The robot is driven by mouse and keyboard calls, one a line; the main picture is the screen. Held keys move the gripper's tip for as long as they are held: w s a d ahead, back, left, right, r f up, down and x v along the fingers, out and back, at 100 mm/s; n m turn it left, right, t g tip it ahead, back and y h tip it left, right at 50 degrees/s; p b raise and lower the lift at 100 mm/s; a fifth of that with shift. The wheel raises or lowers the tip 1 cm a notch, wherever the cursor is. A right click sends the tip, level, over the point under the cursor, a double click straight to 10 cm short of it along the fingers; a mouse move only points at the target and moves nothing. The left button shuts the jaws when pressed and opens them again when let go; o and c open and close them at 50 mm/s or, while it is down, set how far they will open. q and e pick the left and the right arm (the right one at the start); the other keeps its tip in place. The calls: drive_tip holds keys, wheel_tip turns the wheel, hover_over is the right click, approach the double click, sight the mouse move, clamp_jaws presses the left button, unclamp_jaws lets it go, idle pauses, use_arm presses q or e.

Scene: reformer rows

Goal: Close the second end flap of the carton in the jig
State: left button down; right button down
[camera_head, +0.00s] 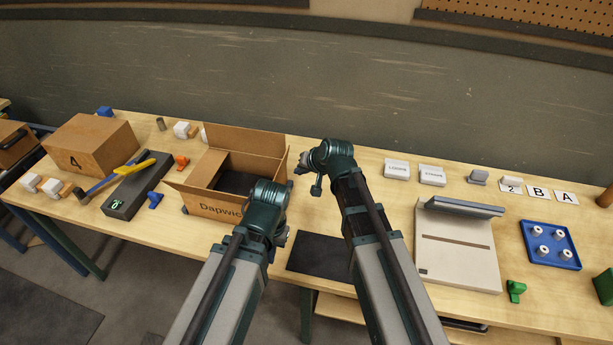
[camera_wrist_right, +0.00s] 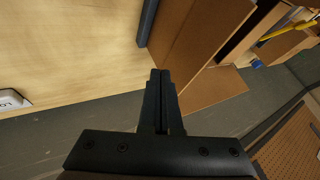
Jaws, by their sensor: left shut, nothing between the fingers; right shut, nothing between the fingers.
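The brown open-topped carton (camera_head: 214,205) stands on the bench left of centre in the head view, marked "Dapwic". In the right wrist view, a carton panel (camera_wrist_right: 205,40) and a flap (camera_wrist_right: 212,88) lie just beyond the fingers. My right gripper (camera_head: 303,161) is shut and empty, pointing at the carton's right end; its fingers also show in the wrist view (camera_wrist_right: 161,78). My left gripper (camera_head: 289,186) is shut, beside the carton's front right corner, mostly hidden by its wrist. The jig is not clearly visible.
A closed box marked 4 (camera_head: 90,148) and a dark block (camera_head: 130,190) with a yellow-handled tool stand left. A dark mat (camera_head: 318,253) lies in front. A pale device (camera_head: 458,250), white labelled blocks (camera_head: 397,168) and a blue tray (camera_head: 550,262) stand right.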

sight(278, 175)
use_arm(q)
drive_tip(key=shift+r+p, duration=0.25)
drive_tip(key=shift+p, duration=0.45)
use_arm(e)
drive_tip(key=a, duration=0.1)
drive_tip(key=w+a, duration=0.1)
drive_tip(key=a, duration=0.1)
drive_tip(key=shift+w+a+r, duration=0.2)
drive_tip(key=shift+a+r, duration=0.05)
drive_tip(key=shift+a, duration=0.15)
use_arm(q)
drive_tip(key=shift+r, duration=0.15)
use_arm(e)
drive_tip(key=shift+a+r, duration=0.1)
